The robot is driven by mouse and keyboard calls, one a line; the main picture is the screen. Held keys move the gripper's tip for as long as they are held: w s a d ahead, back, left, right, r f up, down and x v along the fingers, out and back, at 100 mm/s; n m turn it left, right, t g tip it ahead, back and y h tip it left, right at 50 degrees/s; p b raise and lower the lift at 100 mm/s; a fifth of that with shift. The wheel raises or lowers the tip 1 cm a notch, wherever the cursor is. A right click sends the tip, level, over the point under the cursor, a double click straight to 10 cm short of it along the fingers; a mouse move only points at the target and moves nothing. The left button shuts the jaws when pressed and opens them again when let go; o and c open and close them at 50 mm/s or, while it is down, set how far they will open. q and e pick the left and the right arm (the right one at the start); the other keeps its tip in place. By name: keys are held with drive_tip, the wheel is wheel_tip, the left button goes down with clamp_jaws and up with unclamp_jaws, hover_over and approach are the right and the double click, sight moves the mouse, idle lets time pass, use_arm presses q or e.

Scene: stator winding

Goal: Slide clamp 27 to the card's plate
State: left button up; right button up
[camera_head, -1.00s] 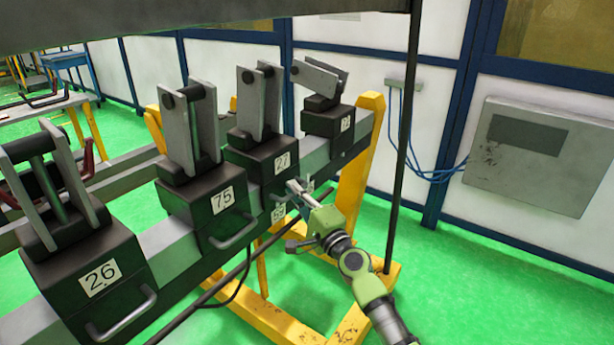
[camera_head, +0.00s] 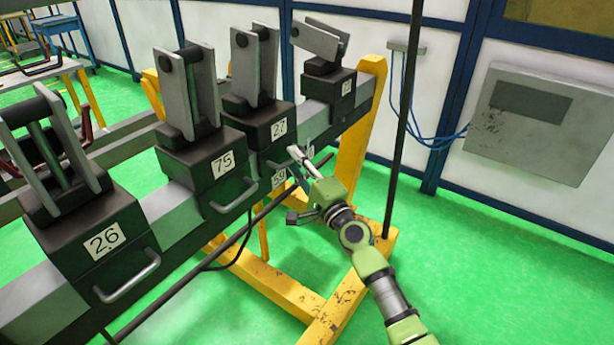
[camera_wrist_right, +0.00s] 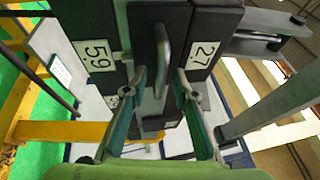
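Clamp 27 (camera_head: 250,119) is a dark block with two grey upright plates, sitting on the long grey rail (camera_head: 315,113) between clamp 75 and the far clamp. In the right wrist view clamp 27 (camera_wrist_right: 217,22) is close, its handle (camera_wrist_right: 163,55) pointing at the camera. My right gripper (camera_head: 298,155) is in front of clamp 27. In the wrist view its fingers (camera_wrist_right: 160,76) stand apart on both sides of the handle, with gaps visible. A plate marked 59 (camera_head: 279,178) is on the rail's front below clamp 27. My left gripper is out of view.
Clamp 75 (camera_head: 190,165) and clamp 26 (camera_head: 80,240) stand nearer on the rail. Another clamp (camera_head: 328,88) is at the far end, its number unclear. Yellow legs (camera_head: 353,150) support the rail. A dark vertical pole (camera_head: 403,130) stands right. Green floor is open at right.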

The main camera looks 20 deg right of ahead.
drive_tip(key=v, duration=1)
drive_tip(key=shift+s, duration=0.3)
drive_tip(key=shift+d, duration=0.1)
